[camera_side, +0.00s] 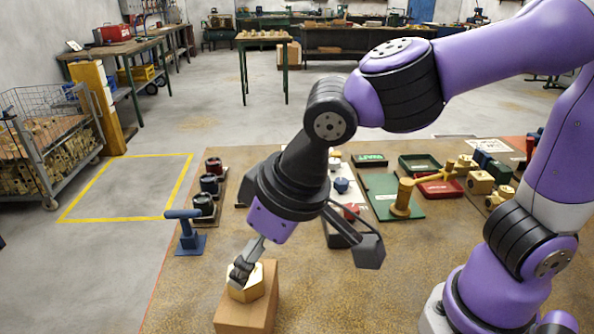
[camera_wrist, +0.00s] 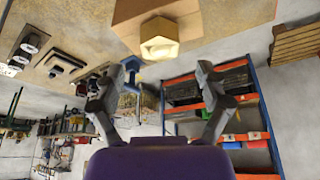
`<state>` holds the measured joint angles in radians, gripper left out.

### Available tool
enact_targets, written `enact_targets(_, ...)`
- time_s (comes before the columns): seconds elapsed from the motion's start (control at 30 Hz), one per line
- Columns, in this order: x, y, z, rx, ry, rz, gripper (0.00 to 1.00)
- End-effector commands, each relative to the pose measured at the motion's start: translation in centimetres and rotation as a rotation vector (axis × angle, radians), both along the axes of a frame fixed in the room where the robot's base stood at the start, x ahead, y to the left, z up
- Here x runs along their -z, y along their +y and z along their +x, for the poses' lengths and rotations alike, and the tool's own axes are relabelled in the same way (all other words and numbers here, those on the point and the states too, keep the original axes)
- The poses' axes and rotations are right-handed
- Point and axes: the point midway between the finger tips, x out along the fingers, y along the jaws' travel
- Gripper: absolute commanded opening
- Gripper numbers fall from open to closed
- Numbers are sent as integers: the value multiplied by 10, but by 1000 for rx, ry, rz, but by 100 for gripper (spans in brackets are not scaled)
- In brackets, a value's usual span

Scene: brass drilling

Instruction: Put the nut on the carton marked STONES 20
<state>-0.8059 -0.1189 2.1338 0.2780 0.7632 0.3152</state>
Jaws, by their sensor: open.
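A brass-coloured hexagonal nut (camera_side: 246,291) rests on top of a brown cardboard carton (camera_side: 262,318) at the front of the table. No marking on the carton is readable. In the wrist view the nut (camera_wrist: 159,39) sits on the carton (camera_wrist: 192,20), near its edge. My gripper (camera_side: 241,270) is tilted down over the nut and partly hides it in the side view. In the wrist view my gripper (camera_wrist: 167,72) has its two fingers well apart, with the nut ahead of the gap. Whether a finger touches the nut cannot be told.
A blue T-handled stand (camera_side: 187,232) stands left of the carton near the table's left edge. Behind it are several dark round pieces (camera_side: 207,186). A green board (camera_side: 393,195), a red tray (camera_side: 440,187) and brass fittings lie right of my wrist. Table right of the carton is clear.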

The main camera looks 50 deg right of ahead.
Motion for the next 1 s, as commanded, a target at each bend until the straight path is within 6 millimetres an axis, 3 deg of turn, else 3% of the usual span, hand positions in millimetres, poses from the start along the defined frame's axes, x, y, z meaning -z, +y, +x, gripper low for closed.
enact_targets(0.2,-45,-4,-18,-3,-3,4,85)
enact_targets(0.43,-64,-17,-23,15,-4,1,85)
enact_targets(0.6,-57,-82,-13,106,-28,7,85)
enact_targets(0.7,-48,-123,-17,166,-52,10,85)
enact_targets(0.8,-38,-153,-27,213,-72,12,85)
enact_targets(1.0,-27,-176,-39,261,-96,11,85)
